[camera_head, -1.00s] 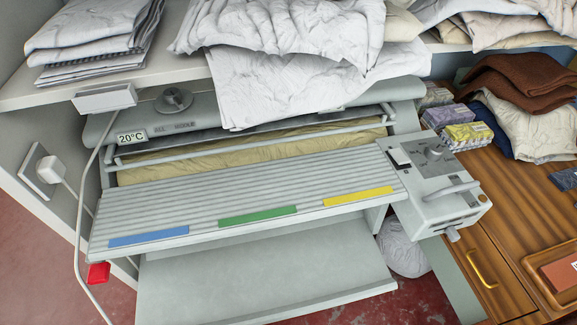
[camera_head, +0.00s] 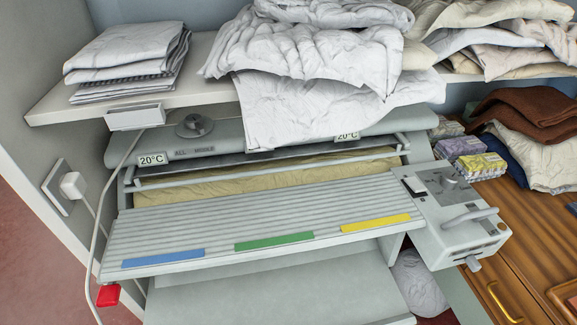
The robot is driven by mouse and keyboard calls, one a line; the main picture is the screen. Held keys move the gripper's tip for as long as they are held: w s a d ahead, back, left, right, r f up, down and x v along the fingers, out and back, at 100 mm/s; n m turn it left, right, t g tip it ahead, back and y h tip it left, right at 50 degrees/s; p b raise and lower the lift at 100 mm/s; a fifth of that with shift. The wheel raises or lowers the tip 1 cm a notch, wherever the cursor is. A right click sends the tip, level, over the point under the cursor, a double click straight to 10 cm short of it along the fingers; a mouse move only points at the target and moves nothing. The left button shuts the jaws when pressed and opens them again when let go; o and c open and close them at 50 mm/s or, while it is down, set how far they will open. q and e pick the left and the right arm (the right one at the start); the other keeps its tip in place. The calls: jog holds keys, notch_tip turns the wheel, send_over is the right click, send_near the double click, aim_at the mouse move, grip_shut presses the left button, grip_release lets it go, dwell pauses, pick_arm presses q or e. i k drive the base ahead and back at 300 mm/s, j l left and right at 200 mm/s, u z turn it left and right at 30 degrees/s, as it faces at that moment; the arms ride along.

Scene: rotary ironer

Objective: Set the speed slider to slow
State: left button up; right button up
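The rotary ironer stands in the middle, with a ribbed grey feed board (camera_head: 265,222) in front of its beige padded roller (camera_head: 265,184). Its control box (camera_head: 455,212) is at the right end. The box top carries a black rocker switch (camera_head: 413,185), a grey knob and dial area (camera_head: 450,183) and a grey lever handle (camera_head: 470,217). The speed slider cannot be made out for certain at this size. Neither of my grippers is in view.
White linen (camera_head: 290,105) hangs from the shelf (camera_head: 72,105) over the ironer's top. Small patterned boxes (camera_head: 480,166) and brown cloth (camera_head: 535,105) lie right of the control box on a wooden cabinet (camera_head: 520,230). A cable runs down the left, near a red tag (camera_head: 108,295).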

aim_at(471, 261)
jog(key=k+j, duration=0.2)
jog(key=z, duration=1.35)
jog(key=u, duration=1.4)
jog(key=z, duration=1.4)
jog(key=i+l+u, duration=0.1)
jog(key=u, duration=0.25)
